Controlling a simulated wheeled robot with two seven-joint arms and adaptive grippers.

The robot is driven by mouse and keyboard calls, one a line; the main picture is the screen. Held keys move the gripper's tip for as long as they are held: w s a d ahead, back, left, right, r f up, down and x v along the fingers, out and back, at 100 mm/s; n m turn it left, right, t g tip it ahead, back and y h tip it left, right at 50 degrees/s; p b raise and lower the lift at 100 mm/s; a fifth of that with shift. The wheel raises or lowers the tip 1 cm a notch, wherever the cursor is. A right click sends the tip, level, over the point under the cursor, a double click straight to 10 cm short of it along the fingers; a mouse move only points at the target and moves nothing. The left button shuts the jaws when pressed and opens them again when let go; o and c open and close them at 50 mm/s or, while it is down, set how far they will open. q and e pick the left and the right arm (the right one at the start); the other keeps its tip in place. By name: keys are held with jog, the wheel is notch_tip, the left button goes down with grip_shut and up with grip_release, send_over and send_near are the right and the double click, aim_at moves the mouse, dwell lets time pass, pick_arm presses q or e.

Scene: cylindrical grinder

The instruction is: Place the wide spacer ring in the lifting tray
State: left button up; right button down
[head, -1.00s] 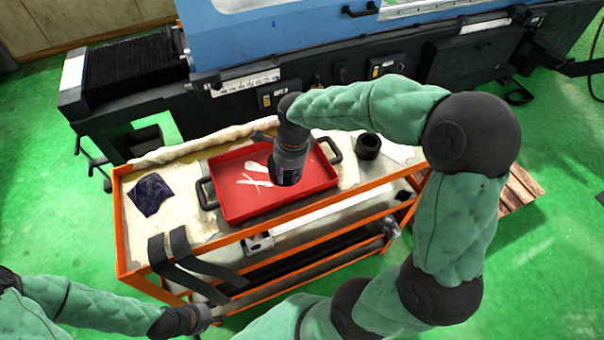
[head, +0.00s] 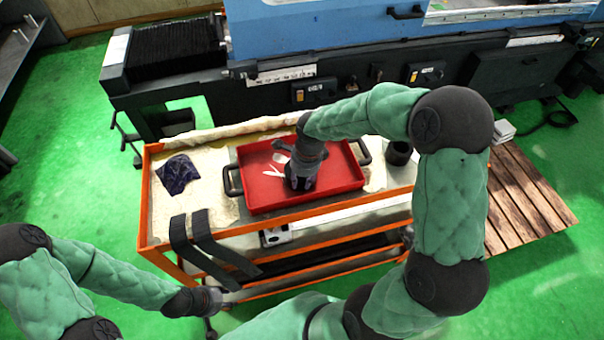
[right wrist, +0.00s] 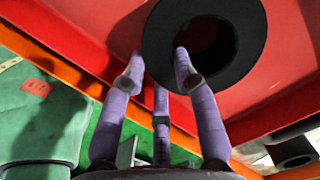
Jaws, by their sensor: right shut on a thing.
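A thick black ring (right wrist: 252,40), which I take to be the wide spacer ring, is held by my right gripper (right wrist: 160,65), whose purple fingers are shut on its wall. The red lifting tray (right wrist: 292,95) lies behind it in the right wrist view. In the head view my right gripper (head: 299,184) points down over the middle of the red tray (head: 345,180), and the ring is mostly hidden there. I cannot tell whether the ring touches the tray floor. My left gripper (head: 205,300) is low in front of the cart, away from the tray; its fingers are unclear.
A dark hollow cylinder (head: 398,153) stands on the cart right of the tray. White pieces (head: 282,157) lie in the tray. A dark blue cloth (head: 177,173) and black straps (head: 200,240) are on the orange cart's left part. The blue grinder (head: 330,35) stands behind.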

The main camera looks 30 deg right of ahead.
jog(key=shift+w+r, duration=0.15)
jog(key=c, duration=1.3)
grip_release()
jog(key=shift+f, duration=0.25)
jog(key=o, duration=0.3)
jog(key=shift+s+r, duration=0.1)
jog(key=shift+s, duration=0.1)
jog(key=shift+o, duration=0.2)
notch_tip(320, 180, up, 12)
jog(key=d+p, duration=0.1)
jog(key=shift+s, duration=0.45)
